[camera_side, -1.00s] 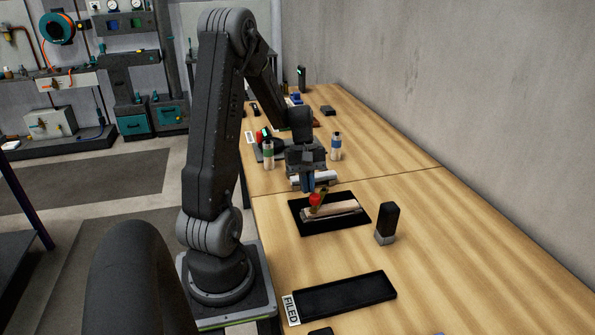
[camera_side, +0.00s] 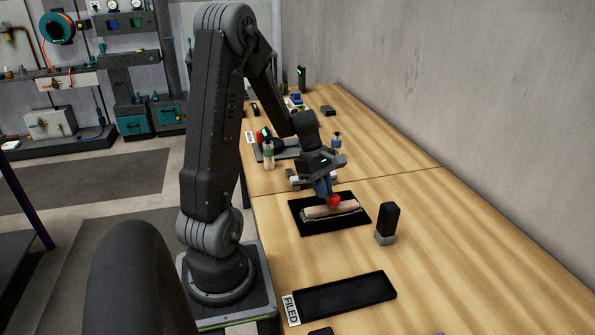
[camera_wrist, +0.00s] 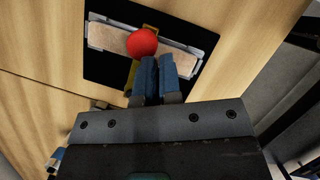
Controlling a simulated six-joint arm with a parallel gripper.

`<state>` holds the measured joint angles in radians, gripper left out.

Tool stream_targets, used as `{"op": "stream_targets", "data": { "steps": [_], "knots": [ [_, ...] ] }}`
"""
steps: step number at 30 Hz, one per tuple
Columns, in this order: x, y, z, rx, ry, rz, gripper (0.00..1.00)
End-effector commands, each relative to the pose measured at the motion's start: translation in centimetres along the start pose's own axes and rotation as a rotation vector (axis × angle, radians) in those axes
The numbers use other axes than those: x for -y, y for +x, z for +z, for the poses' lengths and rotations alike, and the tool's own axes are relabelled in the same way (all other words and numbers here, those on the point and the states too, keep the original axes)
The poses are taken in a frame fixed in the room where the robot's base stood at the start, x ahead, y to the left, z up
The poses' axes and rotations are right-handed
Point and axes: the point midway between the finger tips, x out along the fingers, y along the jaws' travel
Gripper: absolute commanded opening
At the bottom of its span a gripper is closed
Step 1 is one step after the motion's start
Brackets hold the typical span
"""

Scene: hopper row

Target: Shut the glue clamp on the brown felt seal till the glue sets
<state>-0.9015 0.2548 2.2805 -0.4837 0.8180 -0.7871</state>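The brown felt seal (camera_side: 347,207) lies along a metal channel on a black mat (camera_side: 362,217); the wrist view shows the seal (camera_wrist: 108,36) on both sides of the clamp's red ball knob (camera_wrist: 142,42). The clamp's yellow lever (camera_wrist: 131,74) shows left of my fingers. The knob (camera_side: 334,201) is low over the seal in the side view. My gripper (camera_side: 325,193) is tilted, its blue fingertips (camera_wrist: 158,62) close together beside the knob and lever, with nothing visible held between them. Whether the clamp's jaw presses on the seal is hidden.
A black-and-grey block (camera_side: 387,224) stands right of the mat. A black tray (camera_side: 345,295) by a "FILED" label is nearer the camera. Bottles (camera_side: 269,154) and other gear stand behind my gripper. The right side of the bench is clear.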

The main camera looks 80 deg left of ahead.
Motion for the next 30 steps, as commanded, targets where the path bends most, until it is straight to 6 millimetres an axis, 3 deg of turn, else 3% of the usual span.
{"op": "stream_targets", "data": {
  "steps": [17,23,30],
  "knots": [
    [0.5,-0.1,0.3,0.01,0.003,-0.021,0.0],
    [0.2,-3.5,0.1,0.004,0.002,-0.007,0.0],
    [0.0,-9.1,0.0,0.0,0.001,-0.001,0.0]
  ]
}}
